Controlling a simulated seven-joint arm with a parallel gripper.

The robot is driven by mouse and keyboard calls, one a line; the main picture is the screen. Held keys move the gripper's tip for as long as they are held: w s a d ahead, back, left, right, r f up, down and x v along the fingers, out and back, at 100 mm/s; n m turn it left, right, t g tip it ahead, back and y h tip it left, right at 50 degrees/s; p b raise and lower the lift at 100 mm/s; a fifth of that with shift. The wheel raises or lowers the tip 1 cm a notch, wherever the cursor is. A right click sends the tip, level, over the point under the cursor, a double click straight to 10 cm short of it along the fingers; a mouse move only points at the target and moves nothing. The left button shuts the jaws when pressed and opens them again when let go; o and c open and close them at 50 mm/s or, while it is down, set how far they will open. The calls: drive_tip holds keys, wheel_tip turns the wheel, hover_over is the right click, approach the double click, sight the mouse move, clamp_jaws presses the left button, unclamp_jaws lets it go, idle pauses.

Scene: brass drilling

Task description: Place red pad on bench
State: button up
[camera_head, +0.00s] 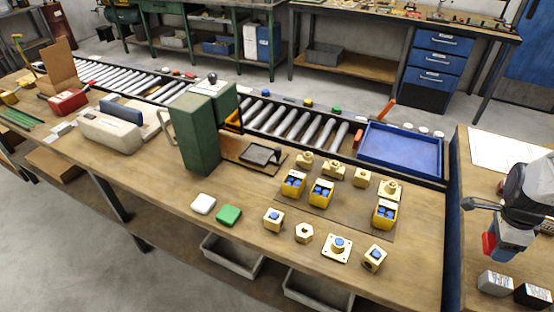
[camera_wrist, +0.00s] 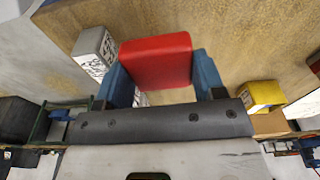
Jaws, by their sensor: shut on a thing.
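The red pad (camera_wrist: 155,60) sits between the two blue fingers of my gripper (camera_wrist: 160,78) in the wrist view. In the head view the red pad (camera_head: 488,245) shows at the far right, low in my gripper (camera_head: 499,241), over the side table. I cannot tell whether it touches the tabletop. The long wooden bench (camera_head: 160,172) fills the middle of the head view, to the left of my gripper. A green pad (camera_head: 229,216) and a white pad (camera_head: 203,204) lie near its front edge.
The side table (camera_head: 478,208) carries a grey labelled box (camera_head: 495,283) and a dark box (camera_head: 533,295). Brass parts and yellow bins (camera_head: 321,192) crowd the bench's right half. A green drill machine (camera_head: 196,130) stands at its middle. Bare wood lies left of the white pad.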

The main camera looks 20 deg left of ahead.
drive_tip(key=w+a+n, duration=0.3)
drive_tip(key=a, duration=0.8)
drive_tip(key=w+a+n+t, duration=0.1)
drive_tip(key=w+a+n, duration=0.25)
drive_tip(key=a, duration=0.65)
drive_tip(key=w+a+n, duration=0.3)
drive_tip(key=w+a, duration=0.1)
drive_tip(key=a, duration=0.7)
drive_tip(key=s+a+f+n, duration=0.1)
drive_tip(key=s+a, duration=0.3)
drive_tip(key=a, duration=0.8)
drive_tip(key=s+a+n+y, duration=0.1)
drive_tip(key=s+a+n, duration=0.3)
drive_tip(key=a, duration=0.8)
drive_tip(key=s+a+f+n, duration=0.1)
drive_tip(key=s+a+n, duration=0.2)
drive_tip(key=a, duration=0.9)
drive_tip(key=shift+s+a+f, duration=0.35)
drive_tip(key=shift+s, duration=0.15)
drive_tip(key=shift+f, duration=0.1)
hover_over(245, 195)
drive_tip(key=shift+s+f, duration=0.15)
drive_tip(key=shift+f, duration=2.9)
drive_tip(key=shift+f, duration=1.85)
